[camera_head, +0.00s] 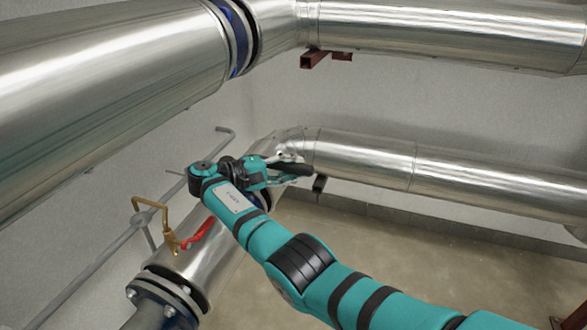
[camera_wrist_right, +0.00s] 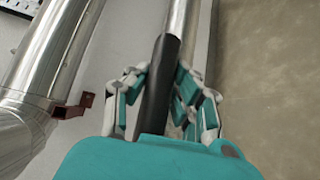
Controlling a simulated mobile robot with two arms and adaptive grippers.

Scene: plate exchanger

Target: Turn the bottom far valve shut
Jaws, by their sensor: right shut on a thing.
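My left gripper is out of view.
A lower silver pipe (camera_head: 370,160) runs along the back wall. A large upper pipe (camera_head: 100,80) crosses the left. A small brass fitting with a red lever (camera_head: 197,236) sits on the near lower pipe, above a bolted flange (camera_head: 165,298). Bare floor (camera_head: 400,245) lies to the right.

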